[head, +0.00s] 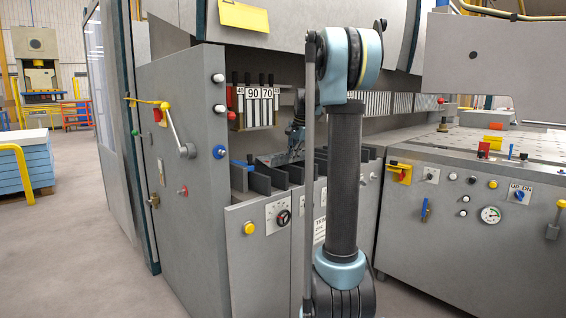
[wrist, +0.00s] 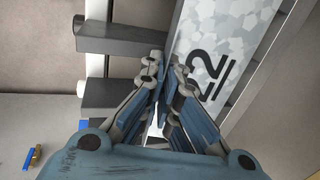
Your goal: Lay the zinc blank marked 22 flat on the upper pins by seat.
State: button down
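The zinc blank marked 22 (wrist: 225,45) shows in the wrist view, a pale mottled strip slanting from the upper right towards my fingers. Its underlined black number faces the camera. My gripper (wrist: 172,72) has its fingers drawn close together beside the blank's left edge. I cannot tell whether an edge of the blank lies between them. In the head view my gripper (head: 296,130) is a small dark and blue shape in the machine's opening, partly hidden by my arm. The blank is not clear there, and I cannot identify the upper pins.
Dark grey upright plates (head: 260,181) line the machine's front, with grey bars (wrist: 108,94) at the left in the wrist view. A tool rack labelled 90 and 70 (head: 259,105) hangs above. A perforated table (head: 470,141) stands right. The floor at left is open.

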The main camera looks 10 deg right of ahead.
jog(key=shift+r, duration=0.1)
jog(key=shift+r, duration=1.15)
jog(key=s+r, duration=0.1)
jog(key=s, duration=0.6)
jog(key=shift+d+r, duration=0.25)
jog(key=shift+w, duration=0.15)
jog(key=shift+w+a+f, duration=0.1)
jog(key=shift+w+f, duration=0.15)
jog(key=shift+w, duration=0.8)
jog(key=shift+w+a+f, duration=0.1)
jog(key=shift+w+f, duration=0.1)
jog(key=shift+w, duration=0.8)
jog(key=shift+w+a+f, duration=0.1)
jog(key=shift+w+f, duration=0.15)
jog(key=shift+w, duration=0.8)
jog(key=shift+s+d, duration=0.1)
jog(key=shift+s, duration=0.05)
